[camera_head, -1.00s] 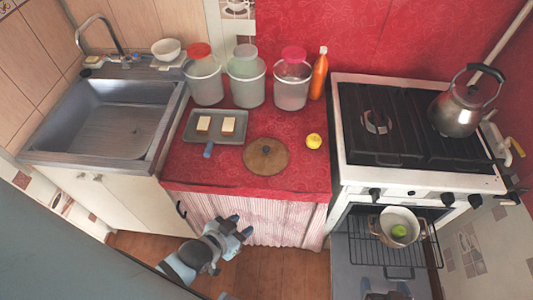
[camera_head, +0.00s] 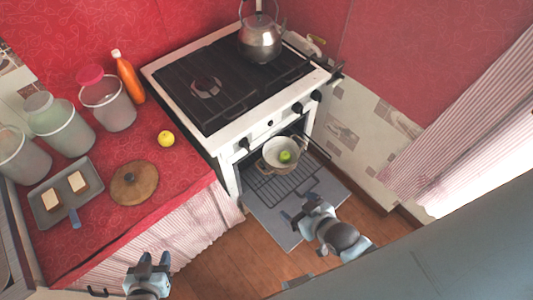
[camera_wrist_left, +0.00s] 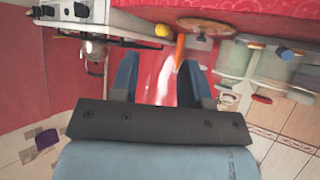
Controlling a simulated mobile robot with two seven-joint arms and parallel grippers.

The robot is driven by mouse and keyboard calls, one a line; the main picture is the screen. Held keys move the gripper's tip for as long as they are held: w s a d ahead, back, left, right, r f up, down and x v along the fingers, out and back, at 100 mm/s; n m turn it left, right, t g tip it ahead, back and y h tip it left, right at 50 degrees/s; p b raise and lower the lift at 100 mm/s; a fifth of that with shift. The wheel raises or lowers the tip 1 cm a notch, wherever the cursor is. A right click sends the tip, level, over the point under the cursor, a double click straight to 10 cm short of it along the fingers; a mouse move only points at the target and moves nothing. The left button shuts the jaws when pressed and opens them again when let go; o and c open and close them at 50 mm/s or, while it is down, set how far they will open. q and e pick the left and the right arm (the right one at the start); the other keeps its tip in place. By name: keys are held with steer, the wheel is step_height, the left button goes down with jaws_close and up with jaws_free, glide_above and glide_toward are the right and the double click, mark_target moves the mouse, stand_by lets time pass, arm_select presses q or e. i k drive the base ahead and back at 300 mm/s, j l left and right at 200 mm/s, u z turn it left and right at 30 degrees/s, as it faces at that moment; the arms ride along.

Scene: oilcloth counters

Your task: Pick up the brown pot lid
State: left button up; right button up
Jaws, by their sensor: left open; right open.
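The brown pot lid (camera_head: 134,184) is a round wooden disc with a small knob, lying flat on the red counter. It also shows at the top of the left wrist view (camera_wrist_left: 199,29), seen at a low angle. My left gripper (camera_head: 150,262) is open and empty, in front of the counter and apart from the lid. In the left wrist view its two fingers (camera_wrist_left: 164,82) are spread with nothing between them. My right gripper (camera_head: 300,214) is open in front of the open oven, apart from the lid.
A grey tray (camera_head: 48,214) with two pale pieces sits left of the lid. A yellow lemon (camera_head: 166,138), an orange bottle (camera_head: 127,77) and lidded containers (camera_head: 107,102) stand behind. The stove (camera_head: 226,84) is to the right; its lowered oven rack holds a pot (camera_head: 280,152).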

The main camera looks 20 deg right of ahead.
mark_target(135, 181)
steer(key=k+j+z, duration=0.1)
steer(key=j+z, duration=0.25)
steer(key=k+j+z, duration=0.15)
steer(key=j+z, duration=0.15)
steer(key=k+j+z, duration=0.2)
steer(key=j+z, duration=0.15)
steer(key=j, duration=0.1)
